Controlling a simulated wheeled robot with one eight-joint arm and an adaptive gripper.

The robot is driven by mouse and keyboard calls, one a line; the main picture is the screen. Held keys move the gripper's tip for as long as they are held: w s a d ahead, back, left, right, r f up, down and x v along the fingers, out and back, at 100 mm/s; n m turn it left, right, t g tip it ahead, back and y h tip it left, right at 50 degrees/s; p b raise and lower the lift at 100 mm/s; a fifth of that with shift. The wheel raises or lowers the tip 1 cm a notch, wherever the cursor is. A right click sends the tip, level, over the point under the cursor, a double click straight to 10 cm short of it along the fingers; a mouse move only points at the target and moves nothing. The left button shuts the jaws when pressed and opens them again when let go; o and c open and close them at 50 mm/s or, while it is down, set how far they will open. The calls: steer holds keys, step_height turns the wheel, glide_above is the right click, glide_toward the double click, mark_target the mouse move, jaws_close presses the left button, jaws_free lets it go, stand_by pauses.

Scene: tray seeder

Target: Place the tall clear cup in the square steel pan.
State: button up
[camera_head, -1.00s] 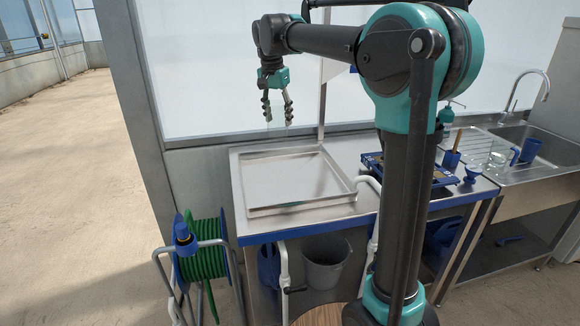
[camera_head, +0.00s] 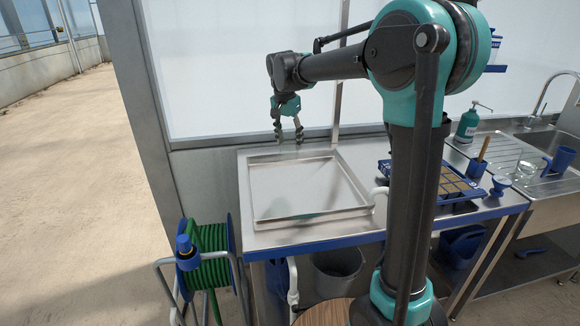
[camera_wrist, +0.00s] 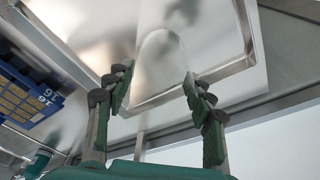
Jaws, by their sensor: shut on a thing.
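My gripper (camera_head: 289,140) is shut on the tall clear cup, held above the far edge of the square steel pan (camera_head: 312,217). In the wrist view the cup (camera_wrist: 160,62) shows as a faint transparent shape between the two fingers of my gripper (camera_wrist: 159,82). In the head view the cup is too faint to outline. The pan lies flat on the steel table and looks empty. The pan's rim (camera_wrist: 226,72) also shows behind the cup in the wrist view. I cannot tell the exact gap between cup and pan.
A blue seeding tray (camera_head: 440,178) sits right of the pan, beyond my arm. A blue funnel (camera_head: 499,185), a clear glass (camera_head: 523,172) and a blue mug (camera_head: 559,160) stand farther right. A green hose reel (camera_head: 207,250) stands left of the table.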

step_height(320, 180, down, 10)
steer(key=shift+r, duration=0.1)
stand_by(0.4)
steer(key=o, duration=1.3)
steer(key=shift+f, duration=0.2)
steer(key=shift+c, duration=0.2)
steer(key=r, duration=0.4)
steer(key=s+r, duration=0.1)
steer(key=r, duration=0.3)
steer(key=a+r, duration=0.1)
steer(key=r, duration=0.3)
steer(key=shift+s+r, duration=0.1)
steer(key=shift+s, duration=0.2)
